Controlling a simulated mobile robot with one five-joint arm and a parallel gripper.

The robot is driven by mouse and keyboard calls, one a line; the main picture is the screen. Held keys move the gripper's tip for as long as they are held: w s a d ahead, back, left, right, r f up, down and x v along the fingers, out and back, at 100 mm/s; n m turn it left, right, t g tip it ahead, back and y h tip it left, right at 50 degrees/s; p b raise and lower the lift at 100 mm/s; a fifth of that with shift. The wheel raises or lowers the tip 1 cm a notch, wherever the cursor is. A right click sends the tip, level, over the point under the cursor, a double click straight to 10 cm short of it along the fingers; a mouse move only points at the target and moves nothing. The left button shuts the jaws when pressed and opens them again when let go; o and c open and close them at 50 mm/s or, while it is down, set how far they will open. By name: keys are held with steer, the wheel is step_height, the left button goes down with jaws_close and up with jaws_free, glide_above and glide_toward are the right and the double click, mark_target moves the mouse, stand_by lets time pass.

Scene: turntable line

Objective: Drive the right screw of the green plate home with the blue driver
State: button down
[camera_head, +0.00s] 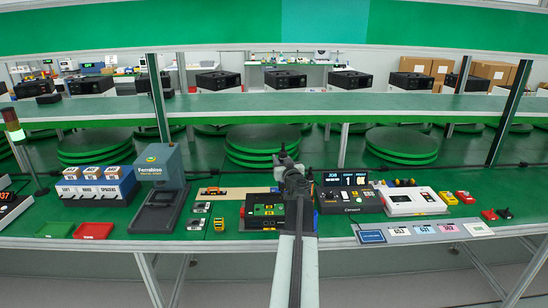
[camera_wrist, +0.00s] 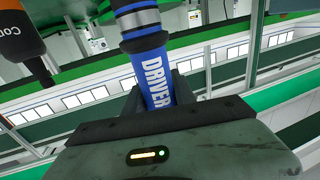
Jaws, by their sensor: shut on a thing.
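My gripper (camera_wrist: 162,92) is shut on the blue driver (camera_wrist: 149,55), which has a handle marked "DRIVER"; its tip is out of frame in the wrist view. In the head view my gripper (camera_head: 287,160) is at the end of my raised arm, above the bench and right of the green plate. The driver cannot be made out there. The green plate (camera_head: 264,210) lies in a black fixture on the bench, with small marks on it. My arm passes close to its right side. Its right screw is too small to tell.
An orange and black tool (camera_wrist: 24,40) shows in the wrist view. A grey Ferrabino machine (camera_head: 160,185) stands left, a dark display unit (camera_head: 348,198) and a white device (camera_head: 412,201) right. Green turntables (camera_head: 262,145) lie behind.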

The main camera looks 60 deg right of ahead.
steer(key=f+b, duration=0.2)
steer(key=a+f+b, duration=0.1)
steer(key=b, duration=0.1)
steer(key=shift+s+a+f, duration=0.1)
steer(key=shift+a+f, duration=0.05)
steer(key=shift+f, duration=0.25)
steer(key=shift+f+b, duration=0.35)
steer(key=shift+f, duration=0.1)
steer(key=shift+f+b, duration=0.7)
steer(key=shift+b, duration=0.05)
stand_by(1.9)
steer(key=shift+r, duration=0.15)
step_height(320, 180, up, 6)
steer(key=p, duration=0.6)
